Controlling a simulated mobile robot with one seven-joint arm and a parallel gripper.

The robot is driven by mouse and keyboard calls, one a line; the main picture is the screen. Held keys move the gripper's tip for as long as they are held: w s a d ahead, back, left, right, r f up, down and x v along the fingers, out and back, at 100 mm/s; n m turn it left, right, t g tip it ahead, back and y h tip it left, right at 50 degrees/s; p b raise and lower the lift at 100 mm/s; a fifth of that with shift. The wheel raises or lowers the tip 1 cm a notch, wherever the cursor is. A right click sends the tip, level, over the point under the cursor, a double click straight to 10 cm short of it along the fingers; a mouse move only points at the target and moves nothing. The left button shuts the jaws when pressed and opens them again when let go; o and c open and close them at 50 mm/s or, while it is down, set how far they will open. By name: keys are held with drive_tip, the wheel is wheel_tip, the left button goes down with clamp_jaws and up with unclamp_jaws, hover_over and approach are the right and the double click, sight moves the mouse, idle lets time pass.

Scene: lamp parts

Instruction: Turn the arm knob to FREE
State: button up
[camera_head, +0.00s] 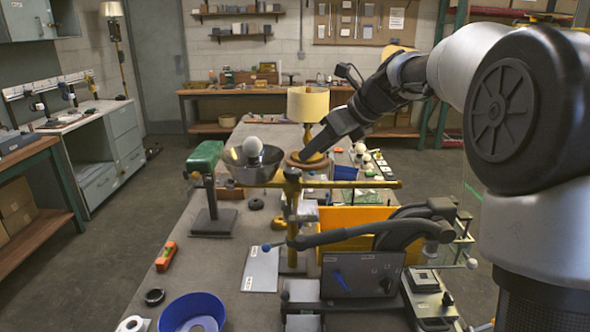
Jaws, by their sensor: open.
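A dark control panel (362,274) stands at the front centre of the bench. It bears a blue pointer knob (342,281), tilted with its upper end to the left, and small pale labels too small to read. I cannot tell for sure which of these is the arm knob. My gripper (308,155) is open, pointing down and left beside the cream lampshade (308,104), well behind and above the panel. Its fingertips are small and partly unclear.
A brass post with a crossbar (365,184) stands between my gripper and the panel. A metal bowl-shaped shade with a bulb (252,147) is left of it. A yellow bin (350,222) sits behind the panel. A blue bowl (192,312) is at front left.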

sight(291, 170)
drive_tip(key=x, duration=1)
drive_tip(key=shift+w+f+b, duration=0.1)
drive_tip(key=shift+f+b, duration=0.15)
drive_tip(key=shift+b, duration=0.05)
drive_tip(key=c, duration=0.8)
drive_tip(key=shift+r, duration=0.1)
